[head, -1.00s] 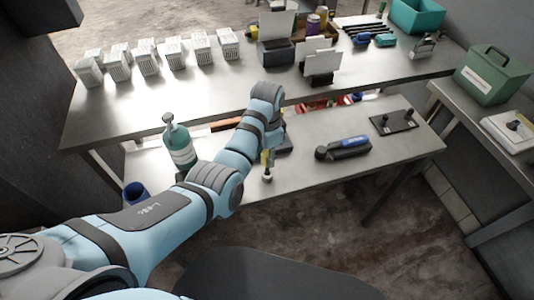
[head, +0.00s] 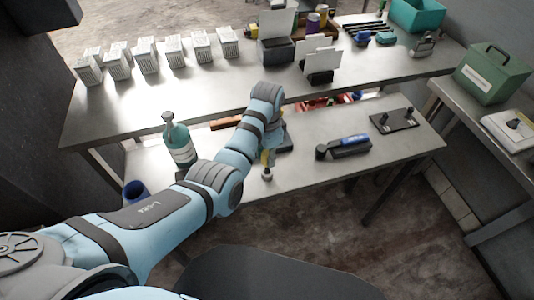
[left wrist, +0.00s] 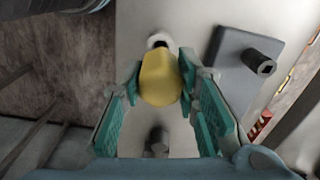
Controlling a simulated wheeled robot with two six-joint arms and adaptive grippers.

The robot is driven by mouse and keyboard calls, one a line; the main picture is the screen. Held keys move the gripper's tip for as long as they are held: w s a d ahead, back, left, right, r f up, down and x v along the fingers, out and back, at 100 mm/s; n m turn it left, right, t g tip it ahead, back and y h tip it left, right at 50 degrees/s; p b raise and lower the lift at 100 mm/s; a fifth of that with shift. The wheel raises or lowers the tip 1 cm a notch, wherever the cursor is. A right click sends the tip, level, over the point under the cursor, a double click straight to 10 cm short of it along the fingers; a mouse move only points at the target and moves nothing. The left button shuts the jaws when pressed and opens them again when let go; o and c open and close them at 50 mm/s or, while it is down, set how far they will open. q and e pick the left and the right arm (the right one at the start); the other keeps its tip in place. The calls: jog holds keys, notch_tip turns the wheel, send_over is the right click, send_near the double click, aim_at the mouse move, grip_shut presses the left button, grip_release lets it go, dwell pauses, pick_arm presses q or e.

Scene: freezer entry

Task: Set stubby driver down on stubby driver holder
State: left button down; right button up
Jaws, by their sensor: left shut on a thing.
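My left gripper (left wrist: 160,82) has teal-padded fingers closed on the yellow stubby driver (left wrist: 160,80), which shows between the fingertips in the left wrist view. In the head view my left gripper (head: 268,150) is over the lower bench, largely hidden by my arm, with a bit of yellow showing. A grey block with a dark upright post (left wrist: 236,76), seemingly the stubby driver holder, lies to the right of the driver in the left wrist view, apart from it. In the head view the block (head: 286,144) is partly hidden behind my wrist. My right gripper is out of view.
On the lower bench (head: 310,178) a green bottle (head: 181,146) stands left, a black-and-blue tool (head: 345,147) lies right, and a dark plate with two knobs (head: 393,121) lies farther right. The raised shelf (head: 190,95) behind holds white baskets (head: 147,58). Bench surface between these is clear.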

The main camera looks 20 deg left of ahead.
pick_arm(q)
jog(key=shift+f+b, duration=0.9)
jog(key=shift+f, duration=0.8)
jog(key=c, duration=1.2)
grip_release()
jog(key=shift+o, duration=0.2)
notch_tip(320, 180, up, 8)
jog(key=shift+f, duration=0.15)
jog(key=shift+s+a+f, duration=0.1)
